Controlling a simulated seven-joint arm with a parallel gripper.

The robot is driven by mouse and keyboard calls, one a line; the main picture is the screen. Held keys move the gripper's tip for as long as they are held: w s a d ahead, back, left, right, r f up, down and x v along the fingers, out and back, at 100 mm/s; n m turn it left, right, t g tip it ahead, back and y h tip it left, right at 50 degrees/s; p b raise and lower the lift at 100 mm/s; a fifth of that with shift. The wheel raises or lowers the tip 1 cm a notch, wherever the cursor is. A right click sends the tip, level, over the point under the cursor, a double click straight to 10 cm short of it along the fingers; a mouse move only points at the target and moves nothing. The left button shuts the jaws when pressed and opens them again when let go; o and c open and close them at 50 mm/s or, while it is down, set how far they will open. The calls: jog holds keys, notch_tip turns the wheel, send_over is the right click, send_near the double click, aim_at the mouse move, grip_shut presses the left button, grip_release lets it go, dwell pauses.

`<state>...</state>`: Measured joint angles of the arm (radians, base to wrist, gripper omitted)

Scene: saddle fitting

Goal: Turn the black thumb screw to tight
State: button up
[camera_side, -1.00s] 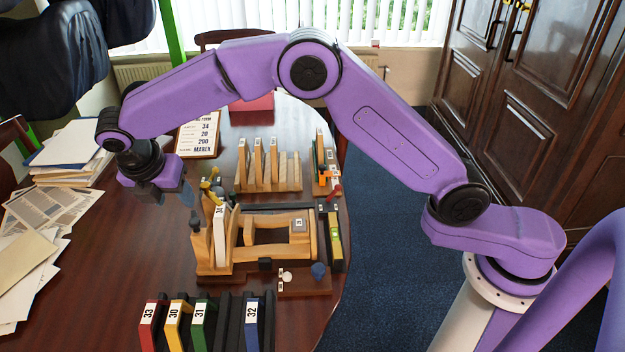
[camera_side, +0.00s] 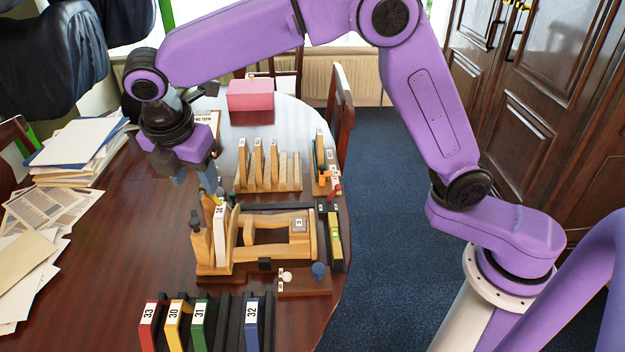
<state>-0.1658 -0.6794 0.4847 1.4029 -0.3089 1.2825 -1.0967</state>
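The wooden saddle fixture (camera_side: 212,265) stands on the table, with a white board labelled 34 (camera_side: 220,232) upright at its left end. A small dark knob (camera_side: 194,217) shows on the fixture's left post; it looks like the black thumb screw, but its tightness cannot be read. A dark block (camera_side: 264,264) sits low on the front. My gripper (camera_side: 194,182) points down above the left post, its fingers apart with nothing seen between them. It is close to a yellow part (camera_side: 216,198) at the post's top, which it partly hides; contact cannot be told.
A wooden rack with upright boards (camera_side: 268,186) stands behind the fixture. Coloured boards in black slots (camera_side: 203,325) stand in front. Papers cover the left; the table between is clear.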

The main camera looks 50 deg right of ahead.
jog(key=s+d+m+g+y, duration=0.1)
jog(key=s+d+m, duration=0.4)
jog(key=s+d, duration=0.7)
jog(key=s, duration=0.3)
jog(key=shift+f+m+y, duration=0.3)
jog(key=shift+y, duration=0.1)
jog(key=shift+w, duration=0.15)
jog(key=m+y, duration=0.5)
jog(key=m, duration=0.1)
send_over(194, 221)
jog(key=s+d, duration=0.4)
jog(key=d, duration=0.3)
jog(key=shift+t, duration=0.4)
jog(key=x, duration=1.8)
jog(key=shift+w+d+f, duration=0.15)
jog(key=shift+d, duration=0.1)
grip_shut()
